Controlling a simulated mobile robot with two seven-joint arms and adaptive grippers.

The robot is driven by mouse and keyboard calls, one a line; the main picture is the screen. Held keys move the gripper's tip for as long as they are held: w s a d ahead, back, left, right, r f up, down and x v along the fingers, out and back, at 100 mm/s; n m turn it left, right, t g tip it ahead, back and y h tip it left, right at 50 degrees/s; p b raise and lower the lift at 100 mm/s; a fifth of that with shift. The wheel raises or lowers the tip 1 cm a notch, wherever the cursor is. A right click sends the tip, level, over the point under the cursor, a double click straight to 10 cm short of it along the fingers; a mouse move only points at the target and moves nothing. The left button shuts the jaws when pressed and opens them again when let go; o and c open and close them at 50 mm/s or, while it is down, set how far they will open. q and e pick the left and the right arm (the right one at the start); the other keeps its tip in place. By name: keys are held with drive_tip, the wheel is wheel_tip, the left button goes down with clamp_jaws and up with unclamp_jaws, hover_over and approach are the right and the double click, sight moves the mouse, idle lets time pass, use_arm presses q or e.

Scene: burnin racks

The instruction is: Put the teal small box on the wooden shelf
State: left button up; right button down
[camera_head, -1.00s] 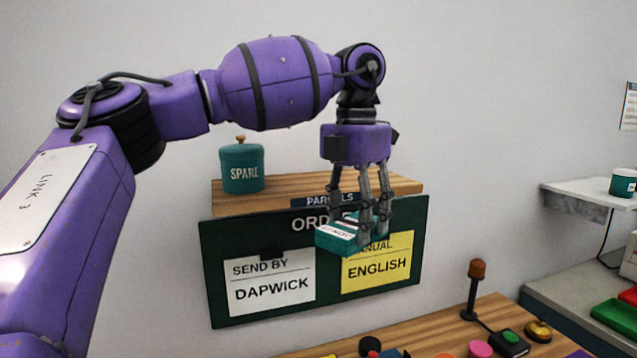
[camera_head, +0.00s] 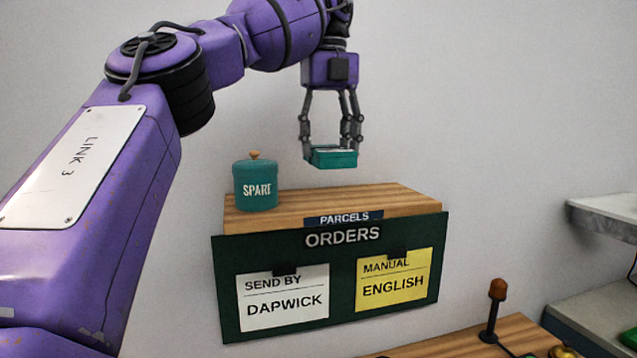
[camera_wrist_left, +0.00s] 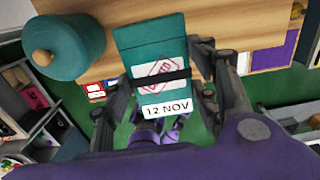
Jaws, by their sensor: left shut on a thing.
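The teal small box (camera_head: 334,159) is held between the fingers of my left gripper (camera_head: 331,150), in the air above the wooden shelf. In the left wrist view the teal small box (camera_wrist_left: 150,55) shows a dark band, a red stamp and a "12 NOV" label, with the gripper's fingers on both sides. The wooden shelf (camera_head: 320,203) carries a "PARCELS" label on its front edge. Its top also shows in the left wrist view (camera_wrist_left: 240,18). My right gripper is in neither view.
A teal lidded canister (camera_head: 256,187) marked "SPARE" stands on the shelf's left end. A dark green "ORDERS" board (camera_head: 342,290) with two notes hangs below the shelf front. The shelf top right of the canister is clear. A grey shelf (camera_head: 604,212) is at far right.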

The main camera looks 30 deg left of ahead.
sight(318, 146)
use_arm(q)
drive_tip(key=a+f, duration=0.1)
drive_tip(key=w+a+f, duration=0.1)
drive_tip(key=f, duration=0.1)
drive_tip(key=w+a+f, duration=0.1)
drive_tip(key=f, duration=0.1)
drive_tip(key=shift+a, duration=0.25)
drive_tip(key=shift+w+a+f, duration=0.1)
drive_tip(key=shift+a+f, duration=0.05)
drive_tip(key=shift+f, duration=1.6)
drive_tip(key=o, duration=1.3)
drive_tip(key=shift+f, duration=0.15)
drive_tip(key=shift+r, duration=3.95)
drive_tip(key=shift+f, duration=0.1)
